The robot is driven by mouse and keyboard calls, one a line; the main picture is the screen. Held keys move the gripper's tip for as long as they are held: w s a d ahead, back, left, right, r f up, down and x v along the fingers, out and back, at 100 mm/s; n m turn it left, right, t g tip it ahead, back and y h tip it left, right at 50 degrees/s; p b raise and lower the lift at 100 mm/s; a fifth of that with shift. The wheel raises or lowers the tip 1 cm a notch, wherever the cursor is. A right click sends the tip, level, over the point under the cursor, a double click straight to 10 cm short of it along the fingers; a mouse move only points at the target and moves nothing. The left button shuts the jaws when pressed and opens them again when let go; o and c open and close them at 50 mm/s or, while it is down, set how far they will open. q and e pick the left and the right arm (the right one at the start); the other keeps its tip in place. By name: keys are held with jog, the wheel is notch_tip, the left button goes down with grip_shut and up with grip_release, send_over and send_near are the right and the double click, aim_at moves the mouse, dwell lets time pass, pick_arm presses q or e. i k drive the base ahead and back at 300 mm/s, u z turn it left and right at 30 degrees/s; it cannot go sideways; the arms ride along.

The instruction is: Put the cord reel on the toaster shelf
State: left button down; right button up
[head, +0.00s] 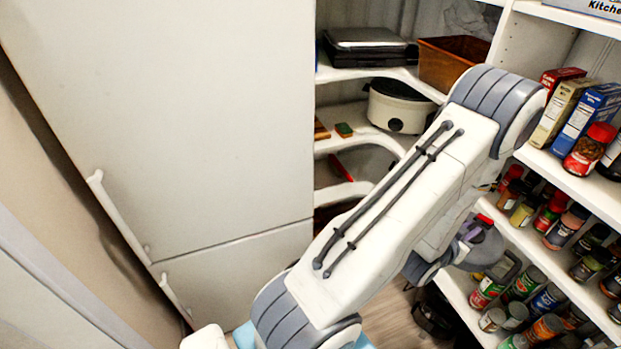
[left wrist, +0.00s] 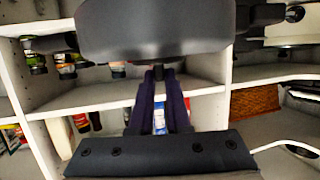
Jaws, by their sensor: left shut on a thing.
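My left gripper (head: 467,236) is at the right of the head view, beyond my white forearm and in front of the spice shelves. Its dark purple fingers (left wrist: 164,100) are shut on the cord reel (head: 484,251), a dark grey rounded body with a black loop handle. The reel also spans the top of the left wrist view (left wrist: 150,32), held off the shelves. A flat black-and-silver appliance (head: 366,46), perhaps the toaster, sits on the upper corner shelf (head: 345,74). My arm hides part of the lower corner shelves. My right gripper is not in view.
A brown basket (head: 450,60) stands right of the flat appliance. A white slow cooker (head: 398,107) and small blocks are on the shelf below. Boxes and several jars fill the right shelves (head: 590,190). A large white cabinet (head: 170,120) fills the left. A dark object (head: 433,312) lies on the floor.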

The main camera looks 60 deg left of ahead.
aim_at(327, 189)
jog(key=u, duration=0.65)
jog(key=i, duration=1.15)
jog(key=u, duration=0.25)
